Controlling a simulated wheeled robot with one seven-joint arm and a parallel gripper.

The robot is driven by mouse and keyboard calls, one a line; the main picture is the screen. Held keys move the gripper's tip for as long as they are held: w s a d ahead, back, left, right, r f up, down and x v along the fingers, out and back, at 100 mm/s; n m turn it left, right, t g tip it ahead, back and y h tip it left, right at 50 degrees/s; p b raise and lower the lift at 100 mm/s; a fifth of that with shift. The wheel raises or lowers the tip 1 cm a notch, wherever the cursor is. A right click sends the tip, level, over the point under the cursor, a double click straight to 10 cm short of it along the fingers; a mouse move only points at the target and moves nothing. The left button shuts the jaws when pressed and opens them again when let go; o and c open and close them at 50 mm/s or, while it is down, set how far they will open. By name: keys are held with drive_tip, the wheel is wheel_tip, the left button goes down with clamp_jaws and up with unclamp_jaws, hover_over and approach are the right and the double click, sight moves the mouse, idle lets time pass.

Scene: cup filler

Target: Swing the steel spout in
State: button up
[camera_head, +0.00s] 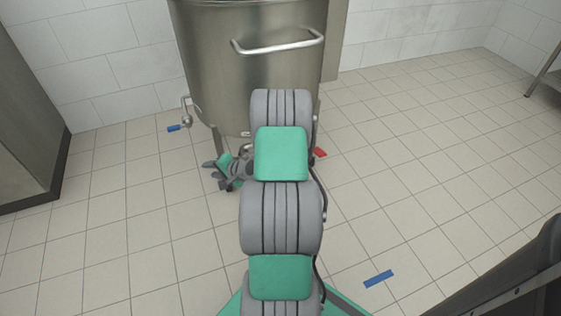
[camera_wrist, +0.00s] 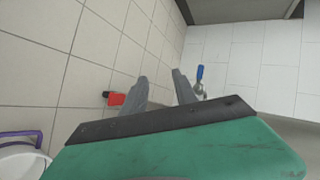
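A steel spout (camera_head: 187,107) with a blue end (camera_head: 174,128) sticks out at the lower left of a large steel tank (camera_head: 212,80). In the wrist view a small steel part (camera_wrist: 201,91) with a blue handle (camera_wrist: 200,72) shows just right of the fingers; I take it for the same spout. My gripper (camera_head: 211,174) is low in front of the tank, below and right of the spout, and apart from it. In the wrist view my gripper (camera_wrist: 161,76) has its two fingers spread with nothing between them. My arm hides part of the tank's lower side.
A red piece (camera_head: 320,153) lies by the tank's lower right; a red and black piece (camera_wrist: 115,98) shows left of the fingers. A bucket with a purple handle (camera_wrist: 20,137) is at lower left. A blue strip (camera_head: 378,279) is on the floor. Tiled floor left is clear.

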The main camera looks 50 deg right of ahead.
drive_tip(key=s+d+f+m+h+p, duration=0.1)
drive_tip(key=s+d+f+m+h, duration=0.45)
drive_tip(key=s+d+m, duration=0.35)
drive_tip(key=s+d+f+m+h+p, duration=0.1)
drive_tip(key=s+d+f+m+h, duration=0.3)
drive_tip(key=s+d+m+h, duration=0.5)
drive_tip(key=w+d+y, duration=0.1)
drive_tip(key=w, duration=0.1)
drive_tip(key=w+d+f+n+y+b, duration=0.1)
drive_tip(key=d, duration=0.1)
drive_tip(key=w+d+y+b, duration=0.1)
drive_tip(key=w+d, duration=0.1)
drive_tip(key=shift+w+f+n+y, duration=0.2)
drive_tip(key=shift+w+n+y, duration=0.05)
drive_tip(key=shift+w+n, duration=0.05)
drive_tip(key=shift+w+d, duration=0.3)
drive_tip(key=shift+w, duration=0.05)
clamp_jaws()
drive_tip(key=shift+r, duration=0.1)
